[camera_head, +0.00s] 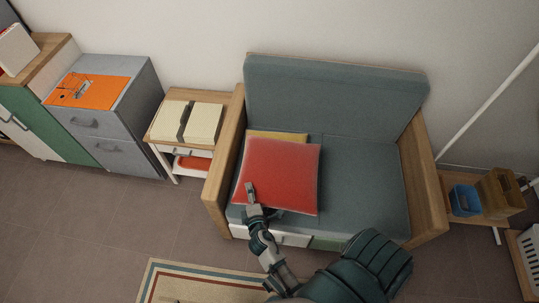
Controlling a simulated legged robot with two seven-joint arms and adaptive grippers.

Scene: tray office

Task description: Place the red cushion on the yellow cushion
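The red cushion (282,172) lies at the left of the grey sofa seat, covering most of the yellow cushion (290,136). Only a strip of yellow shows behind its back edge. I cannot tell whether the red one rests fully on it or is held slightly above it.
The sofa has wooden armrests (226,150) and a grey backrest (335,95). A side table (172,108) with cream objects stands left, beside a grey cabinet (125,120). A blue bin (464,200) is at the right. The seat's right half is clear. A striped rug (200,283) lies in front.

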